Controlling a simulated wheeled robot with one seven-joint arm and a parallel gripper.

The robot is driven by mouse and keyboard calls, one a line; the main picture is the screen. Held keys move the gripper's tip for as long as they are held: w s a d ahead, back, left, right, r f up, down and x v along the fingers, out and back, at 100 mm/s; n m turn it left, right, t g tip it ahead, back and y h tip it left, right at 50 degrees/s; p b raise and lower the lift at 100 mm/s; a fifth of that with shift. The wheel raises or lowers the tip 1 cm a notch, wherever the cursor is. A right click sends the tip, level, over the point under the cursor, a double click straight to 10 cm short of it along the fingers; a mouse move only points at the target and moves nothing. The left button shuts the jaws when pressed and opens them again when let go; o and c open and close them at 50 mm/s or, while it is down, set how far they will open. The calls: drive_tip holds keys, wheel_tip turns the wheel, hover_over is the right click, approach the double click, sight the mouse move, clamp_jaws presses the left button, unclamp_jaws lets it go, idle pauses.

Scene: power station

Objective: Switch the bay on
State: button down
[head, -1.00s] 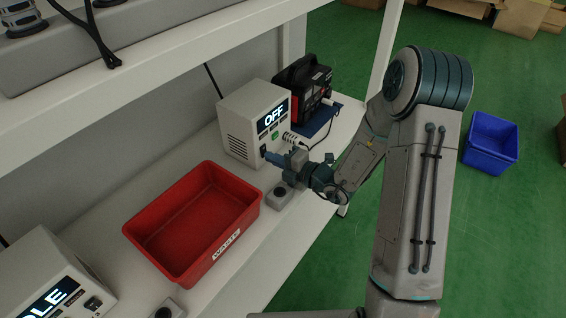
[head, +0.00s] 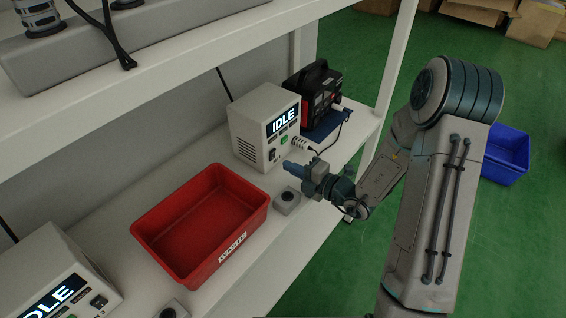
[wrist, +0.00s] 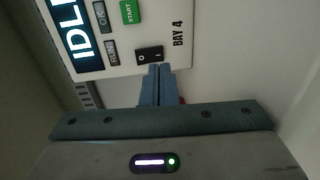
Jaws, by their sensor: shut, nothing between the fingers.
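The bay's control box (head: 258,127), a white box labelled BAY 4 in the wrist view (wrist: 122,52), stands on the shelf. Its screen (head: 284,121) reads IDLE. Its black rocker switch (head: 272,154), marked O and I, is low on the front; it also shows in the wrist view (wrist: 149,54). A green START button (wrist: 129,12) and the OK and RUN panels are beside the screen. My gripper (head: 287,165) is shut and empty, its fingertips (wrist: 157,68) just in front of the rocker, apart from it in the head view.
A red WASTE bin (head: 200,225) is left of the box. A small grey block (head: 287,202) with a dark round top sits below my gripper. A black-and-red device (head: 322,95) with a cable is right of the box. Another IDLE box (head: 60,275) is at lower left.

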drive_tip(key=f+v, duration=0.1)
drive_tip(key=v, duration=0.9)
drive_tip(key=shift+r+p, duration=0.35)
drive_tip(key=shift+r, duration=0.15)
drive_tip(key=shift+s+r, duration=0.1)
drive_tip(key=s+a+r+n+g+p, duration=0.5)
drive_tip(key=s+r+n+g, duration=0.45)
drive_tip(key=n, duration=0.85)
drive_tip(key=s+d+r+n+g+h+p, duration=0.2)
drive_tip(key=s+r+n+h, duration=0.35)
drive_tip(key=n, duration=0.65)
drive_tip(key=s+d+r+n+t+h+p, duration=0.1)
drive_tip(key=d+r+n+t+h+p, duration=0.3)
drive_tip(key=d+r+n+h, duration=0.4)
drive_tip(key=n, duration=0.5)
drive_tip(key=shift+s+r, duration=0.25)
drive_tip(key=shift+s, duration=0.1)
